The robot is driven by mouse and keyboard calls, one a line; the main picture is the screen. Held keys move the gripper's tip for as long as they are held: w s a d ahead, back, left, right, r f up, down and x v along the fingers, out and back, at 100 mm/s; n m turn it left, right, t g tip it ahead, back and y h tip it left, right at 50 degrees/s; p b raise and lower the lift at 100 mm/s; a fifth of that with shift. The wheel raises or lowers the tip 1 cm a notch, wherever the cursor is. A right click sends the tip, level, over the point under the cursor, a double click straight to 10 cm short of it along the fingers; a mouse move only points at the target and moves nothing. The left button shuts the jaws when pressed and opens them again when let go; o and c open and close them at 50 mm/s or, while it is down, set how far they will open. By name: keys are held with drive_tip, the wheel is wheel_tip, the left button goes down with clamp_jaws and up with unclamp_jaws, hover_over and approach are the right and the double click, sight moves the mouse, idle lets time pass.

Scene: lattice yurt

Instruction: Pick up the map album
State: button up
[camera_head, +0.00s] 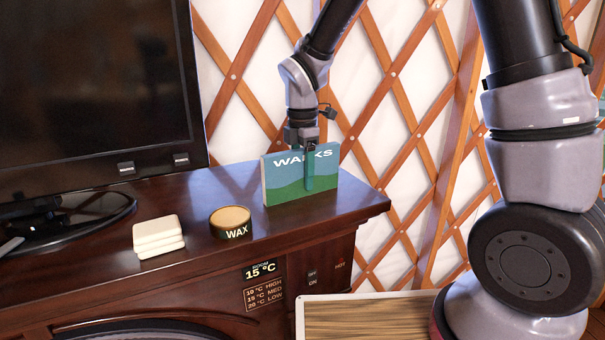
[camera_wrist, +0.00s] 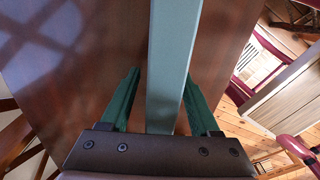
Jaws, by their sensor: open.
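The map album (camera_head: 283,187), a thin blue and green book marked "WALKS", stands upright on the dark wooden cabinet top (camera_head: 190,215) near its right end. My gripper (camera_head: 309,172) points down over the album, with one green finger in front of its cover. In the wrist view, the album's pale edge (camera_wrist: 172,60) runs between the two green fingers of my gripper (camera_wrist: 160,98). The fingers are apart, with a visible gap on each side of the album. The far finger is hidden behind the album in the head view.
A dark screen (camera_head: 95,90) stands at the back left. The lattice wall (camera_head: 385,110) rises close behind. A wood-grained board (camera_head: 365,318) lies below in front.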

clamp_jaws()
drive_tip(key=shift+r, duration=0.1)
